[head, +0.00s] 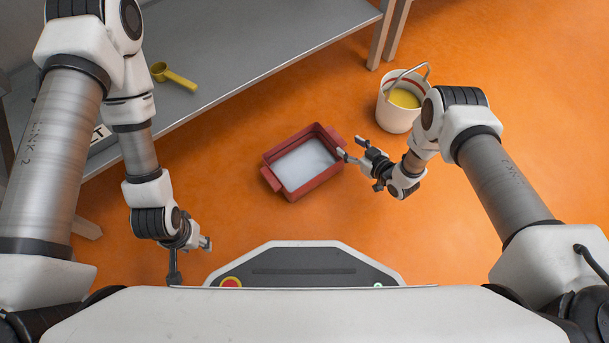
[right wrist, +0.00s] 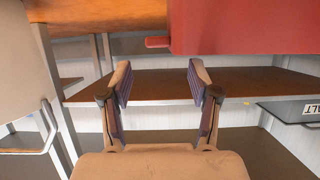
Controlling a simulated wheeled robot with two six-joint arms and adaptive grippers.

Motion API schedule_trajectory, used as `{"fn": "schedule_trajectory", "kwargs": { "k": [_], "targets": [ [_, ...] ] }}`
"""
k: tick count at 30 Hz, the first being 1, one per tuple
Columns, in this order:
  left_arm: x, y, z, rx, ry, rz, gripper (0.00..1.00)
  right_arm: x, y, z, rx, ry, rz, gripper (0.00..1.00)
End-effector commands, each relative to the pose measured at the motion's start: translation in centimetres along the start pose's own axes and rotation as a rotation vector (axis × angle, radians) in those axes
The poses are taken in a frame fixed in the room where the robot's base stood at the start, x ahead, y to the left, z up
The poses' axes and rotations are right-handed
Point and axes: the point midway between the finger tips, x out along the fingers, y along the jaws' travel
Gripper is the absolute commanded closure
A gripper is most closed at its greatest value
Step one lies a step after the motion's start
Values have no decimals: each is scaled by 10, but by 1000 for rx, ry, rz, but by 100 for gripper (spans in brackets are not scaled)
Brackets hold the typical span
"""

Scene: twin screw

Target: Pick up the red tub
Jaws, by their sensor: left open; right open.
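The red tub (head: 317,184) sits on the orange floor in the middle of the head view, turned at an angle. It holds something white and has a grip tab on its left end and one on its right end. My right gripper (head: 359,170) is open and empty, just right of the tub; one fingertip is close to the tub's right end, and I cannot tell if they touch. In the right wrist view the tub (right wrist: 240,25) fills the upper right, beyond the open fingers (right wrist: 160,80). My left gripper (head: 191,262) is open and empty, lower left of the tub and well apart.
A white bucket (head: 394,117) with yellow contents and a raised handle stands behind my right arm. A grey bench (head: 250,50) runs along the upper left, with a yellow scoop (head: 176,77) on it. Orange floor around the tub is clear.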

Motion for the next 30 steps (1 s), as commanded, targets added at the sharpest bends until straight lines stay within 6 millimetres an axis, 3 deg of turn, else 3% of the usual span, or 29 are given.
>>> {"fn": "schedule_trajectory", "kwargs": {
  "k": [15,22,23,27,28,30],
  "targets": [
    [56,-1,-3,-10,8,-1,56,77,0,0,-8,13,-4,39],
    [54,-2,-4,-11,9,-1,56,80,0,-4,-5,10,-3,39],
    [54,-2,-4,-11,9,-1,56,80,0,-4,-5,10,-3,42],
    [54,-2,-3,-11,9,-1,56,80,0,-4,-5,10,-3,92],
    [54,-2,-3,-11,9,-1,56,80,0,-4,-5,10,-3,100],
    [54,-2,-3,-11,8,-1,56,80,0,-4,-5,10,-3,100]
  ]
}}
